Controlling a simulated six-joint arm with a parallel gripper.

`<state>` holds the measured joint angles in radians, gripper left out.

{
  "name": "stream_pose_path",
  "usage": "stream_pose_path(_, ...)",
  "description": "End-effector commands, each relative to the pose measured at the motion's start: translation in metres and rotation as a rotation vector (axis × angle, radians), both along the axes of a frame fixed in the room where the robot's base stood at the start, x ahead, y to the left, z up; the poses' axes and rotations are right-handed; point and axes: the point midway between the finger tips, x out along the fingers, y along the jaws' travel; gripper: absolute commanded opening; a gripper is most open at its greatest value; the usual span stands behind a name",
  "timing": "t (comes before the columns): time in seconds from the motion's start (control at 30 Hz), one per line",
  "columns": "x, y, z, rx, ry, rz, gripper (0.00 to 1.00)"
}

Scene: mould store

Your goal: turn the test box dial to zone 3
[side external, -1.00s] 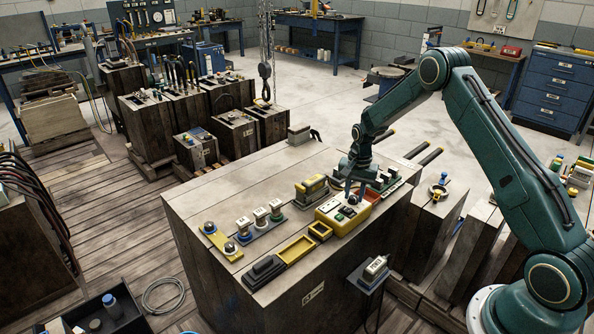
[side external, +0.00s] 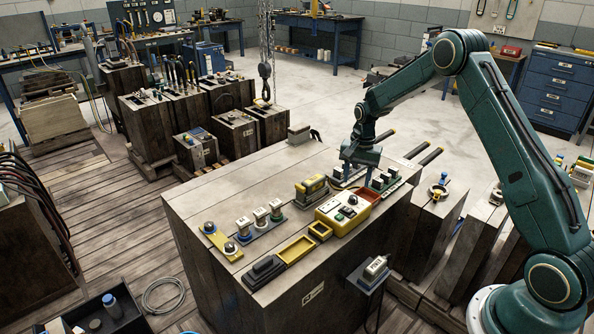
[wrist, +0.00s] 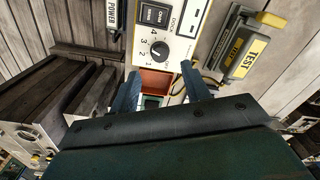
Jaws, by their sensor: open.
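The test box (side external: 335,221) is yellow with a cream face and sits on the dark wooden block near its right edge. In the wrist view its face (wrist: 178,45) shows a round black dial (wrist: 160,49), with the numbers 1 to 4 around the dial's left side. I cannot clearly tell which number the dial points to. My gripper (side external: 359,178) is above the block, just behind the test box and apart from it. In the wrist view the two fingers of my gripper (wrist: 160,92) are spread, with nothing held between them.
A reddish tray (wrist: 155,80) lies beside the test box. A yellow and grey unit marked TEST (wrist: 245,57) stands close by. The block's back left is mostly clear.

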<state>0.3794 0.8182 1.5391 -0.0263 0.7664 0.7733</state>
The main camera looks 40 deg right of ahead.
Motion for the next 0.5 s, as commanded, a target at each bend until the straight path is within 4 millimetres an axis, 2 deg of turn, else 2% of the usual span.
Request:
stream_pose_path(0.1,0.0,-0.001,0.022,-0.001,-0.003,0.0,0.47)
stream_pose_path(0.3,-0.001,-0.001,0.054,-0.001,-0.004,0.0,0.47)
stream_pose_path(0.5,-0.002,-0.001,0.073,0.0,-0.001,-0.001,0.47)
